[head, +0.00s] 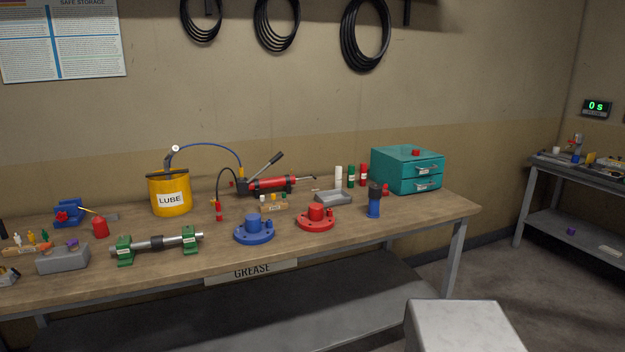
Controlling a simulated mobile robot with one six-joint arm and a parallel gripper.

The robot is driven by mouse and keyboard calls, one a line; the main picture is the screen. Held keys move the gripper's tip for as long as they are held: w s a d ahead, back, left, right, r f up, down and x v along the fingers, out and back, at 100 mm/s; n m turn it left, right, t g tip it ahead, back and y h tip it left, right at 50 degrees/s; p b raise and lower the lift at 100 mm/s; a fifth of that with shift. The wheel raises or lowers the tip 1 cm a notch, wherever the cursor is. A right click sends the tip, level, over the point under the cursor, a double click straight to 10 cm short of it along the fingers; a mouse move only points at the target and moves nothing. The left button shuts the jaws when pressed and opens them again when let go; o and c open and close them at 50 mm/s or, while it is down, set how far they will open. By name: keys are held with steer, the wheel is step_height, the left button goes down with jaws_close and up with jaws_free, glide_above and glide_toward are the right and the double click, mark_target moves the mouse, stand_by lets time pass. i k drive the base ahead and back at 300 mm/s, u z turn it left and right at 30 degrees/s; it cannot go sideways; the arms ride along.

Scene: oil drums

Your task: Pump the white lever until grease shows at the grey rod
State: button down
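No plainly white lever shows. A red grease pump (272,185) lies on the workbench with a dark lever (266,171) raised to the upper right and a black hose at its left. A yellow LUBE pail (171,196) has a dark upright piece with a white round part (175,148) on top; a blue hose runs from it to the right. A grey rod (160,243) lies across two green supports at the front left. I cannot make out grease on it. My gripper is not in view.
The wooden workbench (345,234) also carries a blue flanged part (254,231), a red flanged part (316,218), a dark and blue cylinder (374,203) and a teal drawer box (407,170). A second bench (580,168) stands at right, with open floor before it.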

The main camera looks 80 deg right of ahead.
mark_target(174, 150)
steer(key=z, duration=0.05)
steer(key=i, duration=0.65)
steer(key=u, duration=1)
steer(key=k, duration=0.2)
steer(key=z, duration=3.55)
steer(key=i, duration=0.9)
steer(key=z, duration=0.1)
